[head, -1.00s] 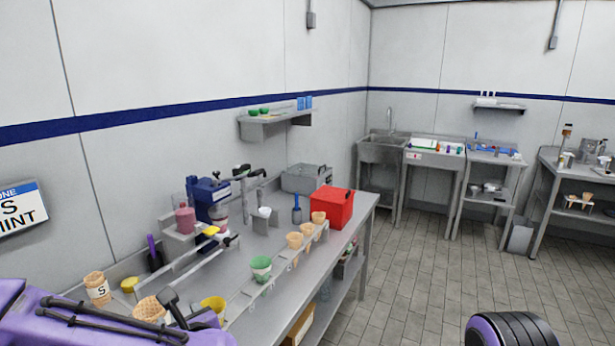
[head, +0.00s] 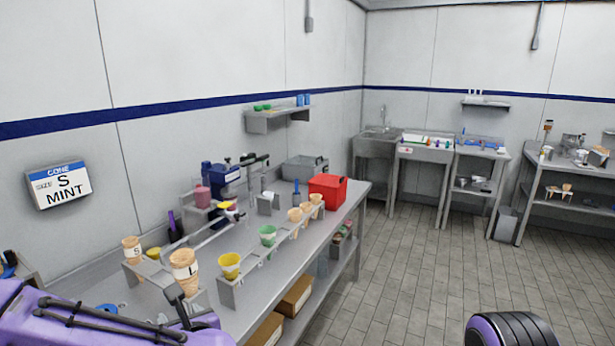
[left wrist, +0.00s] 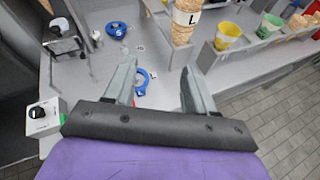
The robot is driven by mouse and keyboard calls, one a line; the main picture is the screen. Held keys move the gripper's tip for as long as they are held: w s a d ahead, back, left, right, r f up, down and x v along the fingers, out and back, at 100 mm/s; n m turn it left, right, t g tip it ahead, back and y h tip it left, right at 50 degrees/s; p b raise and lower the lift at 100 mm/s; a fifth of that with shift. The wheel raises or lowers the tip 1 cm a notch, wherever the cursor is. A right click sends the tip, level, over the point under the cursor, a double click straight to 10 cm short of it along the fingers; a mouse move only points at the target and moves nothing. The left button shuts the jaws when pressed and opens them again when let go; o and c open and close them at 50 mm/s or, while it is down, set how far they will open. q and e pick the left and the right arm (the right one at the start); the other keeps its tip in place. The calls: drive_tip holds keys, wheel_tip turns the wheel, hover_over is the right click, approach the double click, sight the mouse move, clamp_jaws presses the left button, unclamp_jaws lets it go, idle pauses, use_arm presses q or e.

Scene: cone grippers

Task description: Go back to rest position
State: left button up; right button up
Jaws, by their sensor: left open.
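My left arm (head: 90,325) is purple and comes in at the lower left of the head view. In the left wrist view my left gripper (left wrist: 158,92) is open, with its two grey fingers apart and nothing between them but the counter surface and a blue ring behind. A cone marked L (head: 184,270) stands in the counter rack ahead of the arm; it also shows above the fingers in the left wrist view (left wrist: 185,20). At the bottom right of the head view a purple and black part of my right arm shows; the right gripper is not in view.
The steel counter (head: 335,222) carries a cone marked S (head: 132,248), a yellow cup (head: 229,264), a green cup (head: 267,235), plain cones (head: 306,209) and a red box (head: 327,188). A wall sign (head: 58,185) reads cone size S mint. Floor (head: 420,270) at right is clear.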

use_arm(q)
drive_tip(key=s+d+f+m+h+b, duration=0.1)
drive_tip(key=s+f+m+h+b, duration=0.15)
drive_tip(key=f+m, duration=0.9)
drive_tip(key=s+d+f+m+h+b, duration=0.1)
drive_tip(key=s+f+m+h, duration=0.15)
drive_tip(key=f+m, duration=0.95)
drive_tip(key=s+a+f+m+g+b, duration=0.3)
drive_tip(key=s+f+m, duration=0.3)
drive_tip(key=s+f, duration=0.4)
drive_tip(key=s+a+f+m+g+b, duration=0.3)
drive_tip(key=s+a+f+m+g, duration=0.1)
drive_tip(key=s+f, duration=0.7)
drive_tip(key=shift+s+a+m+g, duration=0.3)
drive_tip(key=shift+s+a+m, duration=0.35)
drive_tip(key=shift+s+m, duration=0.45)
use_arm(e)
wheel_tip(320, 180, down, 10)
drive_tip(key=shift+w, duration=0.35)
use_arm(q)
drive_tip(key=shift+w+f, duration=0.1)
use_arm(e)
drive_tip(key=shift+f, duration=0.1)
